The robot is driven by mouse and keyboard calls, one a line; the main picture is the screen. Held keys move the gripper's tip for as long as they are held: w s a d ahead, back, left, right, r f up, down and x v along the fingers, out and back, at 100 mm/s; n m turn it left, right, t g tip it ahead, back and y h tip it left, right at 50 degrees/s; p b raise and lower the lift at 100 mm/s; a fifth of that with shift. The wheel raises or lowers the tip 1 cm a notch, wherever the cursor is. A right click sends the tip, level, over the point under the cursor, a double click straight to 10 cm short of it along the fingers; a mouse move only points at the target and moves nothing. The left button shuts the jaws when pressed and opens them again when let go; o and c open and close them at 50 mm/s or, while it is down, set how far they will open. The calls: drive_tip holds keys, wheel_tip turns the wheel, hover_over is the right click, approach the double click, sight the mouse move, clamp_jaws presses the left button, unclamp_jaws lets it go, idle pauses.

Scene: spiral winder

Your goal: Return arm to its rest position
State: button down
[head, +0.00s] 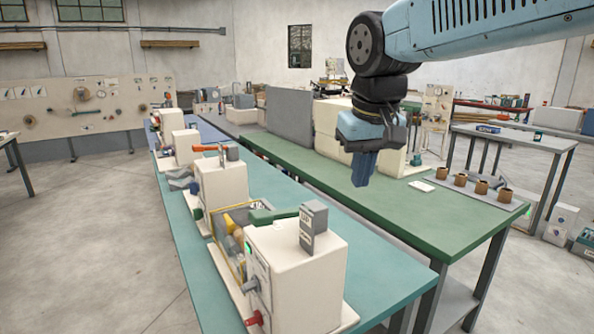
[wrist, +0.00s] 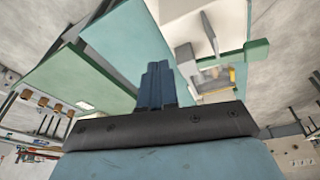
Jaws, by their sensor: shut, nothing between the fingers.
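My gripper (head: 363,168) hangs from my blue arm at the upper right of the head view, with its dark blue fingers pointing down. It is shut and empty, in the air over the benches. In the wrist view my gripper (wrist: 157,68) shows its fingers pressed together. A cream winder machine (head: 295,270) with a grey upright block stands on the teal bench (head: 385,285), lower and left of my gripper in the head view. The machine also shows in the wrist view (wrist: 190,15).
More cream machines (head: 222,185) line the teal bench. The green bench (head: 430,215) holds a grey panel (head: 290,118), cream boxes (head: 330,125) and several brown cups (head: 481,187) on a tray. A grey side table (head: 525,138) stands right. Open floor (head: 100,240) lies left.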

drive_tip(key=s+d+f+m+t, duration=0.1)
drive_tip(key=s+d+f, duration=0.2)
drive_tip(key=d, duration=0.3)
drive_tip(key=s+d+f+m+t, duration=0.1)
drive_tip(key=s+d+f+m, duration=0.1)
drive_tip(key=s+d+f, duration=0.2)
drive_tip(key=shift+s+d+t, duration=0.3)
drive_tip(key=shift+d, duration=1.05)
idle(0.6)
